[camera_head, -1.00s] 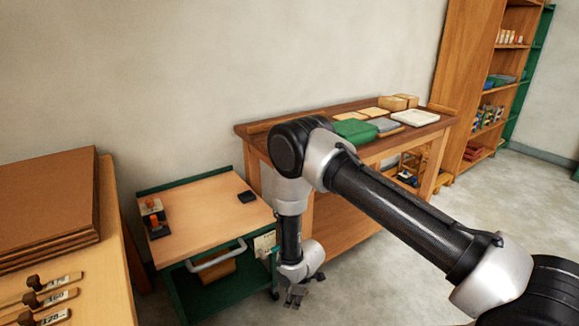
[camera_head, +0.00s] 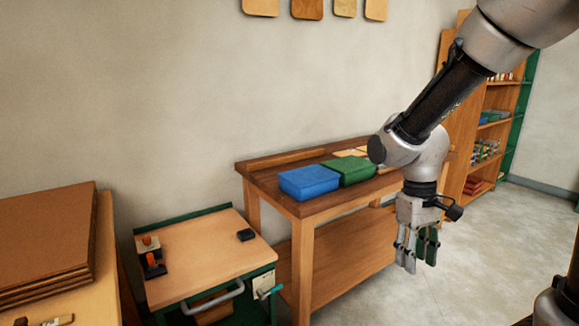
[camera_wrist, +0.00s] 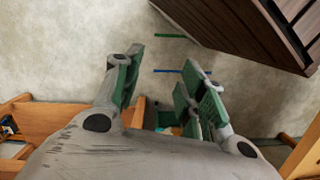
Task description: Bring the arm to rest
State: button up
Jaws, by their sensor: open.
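My gripper (camera_head: 417,247) hangs at the lower end of my arm, fingers pointing down, in front of the right part of the wooden workbench (camera_head: 312,212) in the head view. Its fingers are apart and nothing is between them. In the wrist view my gripper (camera_wrist: 160,95) also shows spread green-padded fingers with an empty gap. My arm comes in from the upper right and bends down at the wrist, hiding part of the bench top.
A blue box (camera_head: 309,182) and a green box (camera_head: 350,171) sit on the bench. A small green-edged cart (camera_head: 200,262) stands left of it. Brown boards (camera_head: 45,235) lie on a table at far left. A shelf (camera_head: 492,150) stands behind right.

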jog(key=s+d+r+m+t, duration=0.2)
jog(key=s+d+r+t, duration=0.1)
jog(key=r, duration=0.4)
jog(key=s+d+r+m+t, duration=0.2)
jog(key=s+d+r+t, duration=0.1)
jog(key=s+d+r, duration=0.3)
jog(key=shift+s+d+r+y, duration=0.2)
jog(key=shift+s+r+y, duration=0.2)
jog(key=shift+r, duration=0.1)
